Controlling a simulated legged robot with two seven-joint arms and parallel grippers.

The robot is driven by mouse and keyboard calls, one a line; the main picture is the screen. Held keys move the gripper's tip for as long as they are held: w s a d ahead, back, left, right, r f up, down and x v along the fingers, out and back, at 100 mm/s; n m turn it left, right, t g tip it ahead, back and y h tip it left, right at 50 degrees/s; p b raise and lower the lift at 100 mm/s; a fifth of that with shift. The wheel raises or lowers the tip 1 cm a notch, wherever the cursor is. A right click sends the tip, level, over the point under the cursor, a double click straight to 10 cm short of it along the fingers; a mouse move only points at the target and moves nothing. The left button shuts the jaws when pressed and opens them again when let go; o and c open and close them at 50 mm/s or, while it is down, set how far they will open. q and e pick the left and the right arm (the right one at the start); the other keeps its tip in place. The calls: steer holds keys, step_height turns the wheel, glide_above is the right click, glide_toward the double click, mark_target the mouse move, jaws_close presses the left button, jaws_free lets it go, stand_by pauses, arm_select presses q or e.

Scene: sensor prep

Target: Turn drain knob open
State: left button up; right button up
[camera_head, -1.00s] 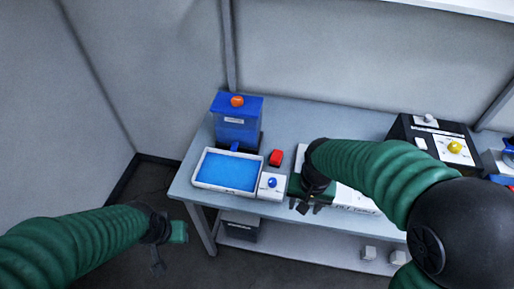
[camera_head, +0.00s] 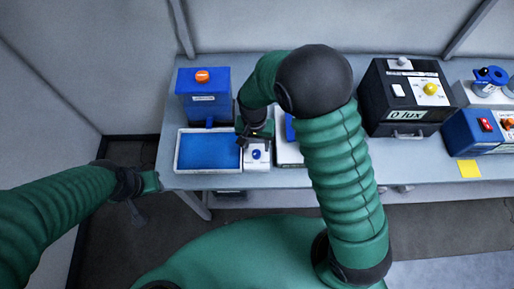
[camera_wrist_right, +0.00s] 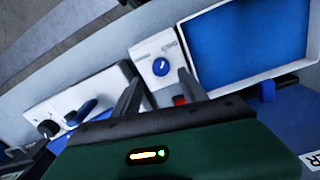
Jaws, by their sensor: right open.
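The drain knob (camera_head: 256,154) is a small blue knob on a white box just right of the blue-filled tray (camera_head: 178,165). It also shows in the right wrist view (camera_wrist_right: 161,67), with small lettering beside it that I cannot read. My right gripper (camera_head: 254,140) is open and just behind the knob box. In the wrist view the two dark fingers (camera_wrist_right: 160,88) are spread, with the knob seen beyond and between their tips, apparently untouched. My left gripper (camera_head: 143,186) is off the table at the left; its jaws are too small to read.
A blue tank (camera_head: 204,95) with an orange knob stands behind the tray. A white panel (camera_wrist_right: 80,105) sits beside the box. A black "0 lux" box (camera_head: 405,100) stands farther right.

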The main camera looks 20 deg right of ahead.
mark_target(256, 153)
steer(key=f, duration=0.4)
steer(key=shift+s+a, duration=0.15)
steer(key=shift+a, duration=0.25)
steer(key=shift+s+f, duration=0.15)
steer(key=shift+s, duration=0.05)
steer(key=shift+w+d+f, duration=0.15)
steer(key=shift+d, duration=0.1)
steer(key=shift+c, duration=0.3)
steer(key=shift+d, duration=0.1)
steer(key=shift+c, duration=1.1)
steer(key=c, duration=0.5)
jaws_close()
